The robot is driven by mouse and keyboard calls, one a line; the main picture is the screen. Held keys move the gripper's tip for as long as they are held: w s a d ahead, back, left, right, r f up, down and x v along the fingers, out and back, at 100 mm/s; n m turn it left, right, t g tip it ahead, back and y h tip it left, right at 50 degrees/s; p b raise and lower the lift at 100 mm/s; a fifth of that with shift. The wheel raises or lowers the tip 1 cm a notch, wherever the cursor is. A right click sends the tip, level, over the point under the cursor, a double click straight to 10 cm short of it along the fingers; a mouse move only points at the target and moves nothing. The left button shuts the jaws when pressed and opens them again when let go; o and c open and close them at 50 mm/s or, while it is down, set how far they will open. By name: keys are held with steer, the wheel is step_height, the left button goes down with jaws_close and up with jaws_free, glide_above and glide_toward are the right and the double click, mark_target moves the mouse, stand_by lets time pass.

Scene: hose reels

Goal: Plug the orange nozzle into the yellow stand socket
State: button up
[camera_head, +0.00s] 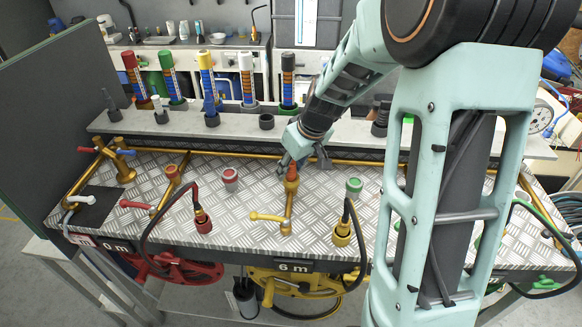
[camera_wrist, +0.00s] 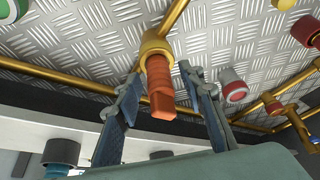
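The orange nozzle (camera_wrist: 161,92) points out of a yellow collar (camera_wrist: 154,46) in the wrist view. The collar tops a gold pipe stand (camera_head: 288,208) in the middle of the plated bench; the orange nozzle (camera_head: 292,173) shows there in the head view. The nozzle appears seated in the collar; how deep is hidden. My gripper (camera_wrist: 162,88) is open, one finger on each side of the orange nozzle. A gap shows on the left side; I cannot tell whether the right finger touches. In the head view my gripper (camera_head: 298,163) is just above the nozzle, partly hidden by my arm.
A red socket (camera_head: 203,227) with a hose end stands left, and a yellow socket (camera_head: 341,239) with a hose end stands right. Red (camera_head: 230,176) and green (camera_head: 354,186) caps sit on the plate.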

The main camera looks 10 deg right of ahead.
steer(key=shift+d+r, duration=0.1)
steer(key=shift+r, duration=0.45)
steer(key=v, duration=1.1)
steer(key=shift+s, duration=0.2)
steer(key=shift+r, duration=0.1)
